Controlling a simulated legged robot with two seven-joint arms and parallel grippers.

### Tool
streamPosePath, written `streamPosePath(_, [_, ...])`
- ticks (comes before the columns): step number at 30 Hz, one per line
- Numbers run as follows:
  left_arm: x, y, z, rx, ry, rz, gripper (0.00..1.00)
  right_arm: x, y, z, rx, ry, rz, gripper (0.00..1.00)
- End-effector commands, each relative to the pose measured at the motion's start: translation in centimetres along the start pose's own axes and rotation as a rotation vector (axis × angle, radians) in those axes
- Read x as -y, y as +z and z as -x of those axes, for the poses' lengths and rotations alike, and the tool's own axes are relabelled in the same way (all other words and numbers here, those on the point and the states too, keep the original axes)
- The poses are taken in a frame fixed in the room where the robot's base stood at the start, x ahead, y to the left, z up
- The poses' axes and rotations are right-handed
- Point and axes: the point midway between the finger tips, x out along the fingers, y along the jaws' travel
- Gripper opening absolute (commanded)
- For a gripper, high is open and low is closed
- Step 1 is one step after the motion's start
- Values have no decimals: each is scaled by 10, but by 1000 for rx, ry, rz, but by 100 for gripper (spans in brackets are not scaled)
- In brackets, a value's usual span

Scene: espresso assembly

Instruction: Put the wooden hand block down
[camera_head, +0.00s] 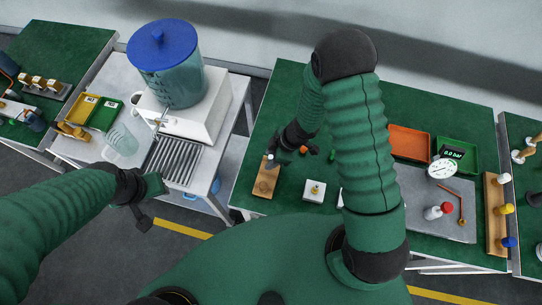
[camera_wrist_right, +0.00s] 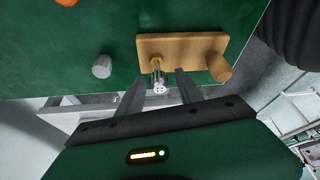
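The wooden hand block (camera_head: 264,183) lies on the green bench top near its front left corner. In the right wrist view the block (camera_wrist_right: 183,44) has a round wooden peg (camera_wrist_right: 220,68) at its right end. A small brass-and-clear piece (camera_wrist_right: 157,74) stands at its left part. My right gripper (camera_wrist_right: 158,92) is open, its two fingers apart on either side of that small piece, with gaps visible. In the head view the right gripper (camera_head: 274,156) is at the block's far end, partly hidden. My left gripper (camera_head: 142,196) hangs in front of the left machine table, away from the block.
A grey cylinder (camera_wrist_right: 102,66) stands left of the block in the wrist view. A white square piece (camera_head: 314,191) is right of the block. An orange tray (camera_head: 409,143), a gauge (camera_head: 441,168) and a grey mat (camera_head: 425,220) are farther right. The blue-lidded machine (camera_head: 165,65) stands left.

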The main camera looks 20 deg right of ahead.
Motion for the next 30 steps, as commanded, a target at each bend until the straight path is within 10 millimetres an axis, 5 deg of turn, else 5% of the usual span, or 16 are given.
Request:
streamPosePath(11, [0,-1,4,0,0,0,36,0,-1,9,0,1,1,45])
streamPosePath(21, [0,-8,34,0,0,0,36,-1,-2,92,0,4,1,45])
streamPosePath(30, [0,-10,41,0,0,0,36,-12,-6,128,1,58,-32,45])
